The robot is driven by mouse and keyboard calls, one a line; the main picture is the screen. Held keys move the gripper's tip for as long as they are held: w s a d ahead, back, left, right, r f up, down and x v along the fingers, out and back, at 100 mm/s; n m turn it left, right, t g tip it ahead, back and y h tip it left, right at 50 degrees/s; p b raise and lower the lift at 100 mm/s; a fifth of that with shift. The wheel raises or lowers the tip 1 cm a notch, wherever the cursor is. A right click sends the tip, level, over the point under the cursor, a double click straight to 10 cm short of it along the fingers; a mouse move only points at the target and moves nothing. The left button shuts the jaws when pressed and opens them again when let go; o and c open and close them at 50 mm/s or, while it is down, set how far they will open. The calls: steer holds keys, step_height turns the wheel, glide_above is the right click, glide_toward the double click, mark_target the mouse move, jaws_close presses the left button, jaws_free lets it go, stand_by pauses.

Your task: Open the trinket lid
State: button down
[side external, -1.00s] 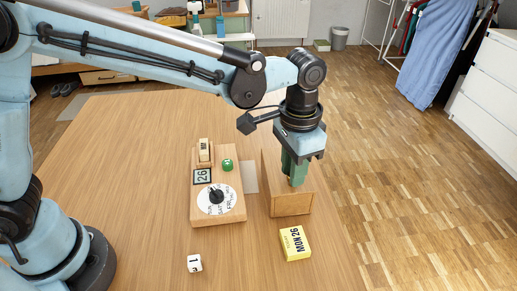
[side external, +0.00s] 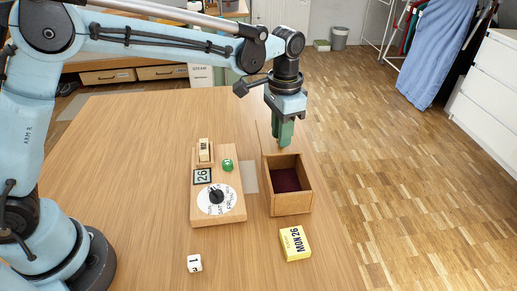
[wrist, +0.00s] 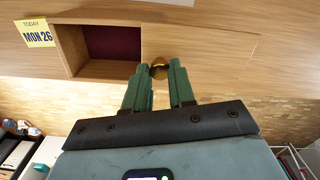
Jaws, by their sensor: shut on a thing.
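The trinket box (side external: 291,203) is a wooden box at the right of the table, open at the top, with a dark red lining. In the wrist view the box (wrist: 75,58) is at the left, and its wooden lid (wrist: 200,45) extends to the right, clear of the lined opening. A round gold knob (wrist: 159,71) is on the lid. My gripper (wrist: 160,78) is shut on the knob, with the green fingers on either side of it. In the side view my gripper (side external: 284,145) is behind the box, and only a thin edge of the lid shows.
A wooden calendar board (side external: 228,206) with a white dial and a green knob stands left of the box. The left of the table is clear.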

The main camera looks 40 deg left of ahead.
steer(key=c, duration=0.9)
jaws_free()
steer(key=shift+c, duration=0.2)
steer(key=shift+r, duration=0.15)
step_height(320, 180, up, 12)
steer(key=s+a+n+t, duration=0.3)
steer(key=s+a+t, duration=0.1)
steer(key=s+a, duration=0.5)
steer(key=s+a+f+n+t, duration=0.2)
steer(key=s+a+f+t, duration=0.1)
steer(key=s+f, duration=0.5)
steer(key=shift+a+n, duration=0.4)
steer(key=shift+a, duration=0.4)
